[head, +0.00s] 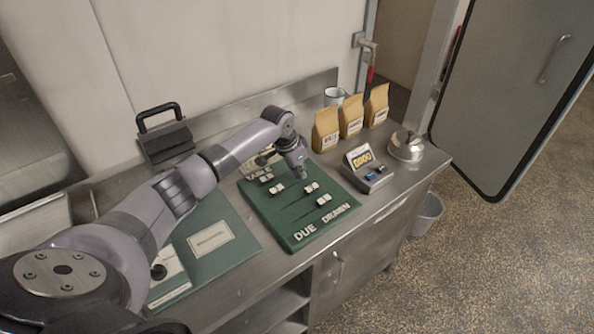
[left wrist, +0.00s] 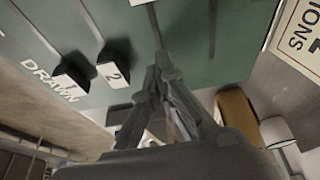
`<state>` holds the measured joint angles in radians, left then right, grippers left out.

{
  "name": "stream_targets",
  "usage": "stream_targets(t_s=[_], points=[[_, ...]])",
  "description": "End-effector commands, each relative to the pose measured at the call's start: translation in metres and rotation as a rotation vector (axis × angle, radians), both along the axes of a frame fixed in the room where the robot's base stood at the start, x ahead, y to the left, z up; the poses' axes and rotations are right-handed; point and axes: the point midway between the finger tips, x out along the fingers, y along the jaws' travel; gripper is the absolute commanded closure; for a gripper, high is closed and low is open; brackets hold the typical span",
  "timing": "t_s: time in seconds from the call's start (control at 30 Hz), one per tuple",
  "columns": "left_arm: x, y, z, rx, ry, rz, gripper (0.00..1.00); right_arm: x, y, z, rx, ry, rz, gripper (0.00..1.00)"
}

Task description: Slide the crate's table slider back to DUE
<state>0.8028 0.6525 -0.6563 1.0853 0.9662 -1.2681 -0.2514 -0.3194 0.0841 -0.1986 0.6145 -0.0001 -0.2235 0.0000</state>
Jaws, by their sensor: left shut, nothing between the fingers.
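A green board (head: 290,222) lies on the steel counter, with TABLE at its far end and DUE (head: 305,232) and DRAWN (head: 337,213) at its near end. It carries several dark sliders with white tags in slots, among them one pair (head: 311,187) right of the middle and another (head: 276,188) further left. Row labels are too small to read, so I cannot tell which is the crate's. In the left wrist view, sliders tagged 1 (left wrist: 70,82) and 2 (left wrist: 112,72) show near DRAWN. My left gripper (head: 302,174) is shut and empty over the board's far right part. My right gripper is out of view.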

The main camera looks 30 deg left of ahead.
Motion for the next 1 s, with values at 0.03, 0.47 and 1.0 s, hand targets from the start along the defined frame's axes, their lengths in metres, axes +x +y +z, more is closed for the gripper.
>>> stream_targets(t_s=[0.03, 0.47, 1.0], points=[[-0.002, 0.005, 0.006, 0.004, -0.004, 0.003, 1.00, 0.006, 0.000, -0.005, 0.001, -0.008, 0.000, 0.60], [-0.023, 0.012, 0.075, 0.003, -0.006, 0.002, 1.00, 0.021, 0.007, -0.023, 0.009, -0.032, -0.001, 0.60], [-0.027, 0.013, 0.085, 0.002, -0.003, 0.002, 1.00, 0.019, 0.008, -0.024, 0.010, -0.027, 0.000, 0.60]])
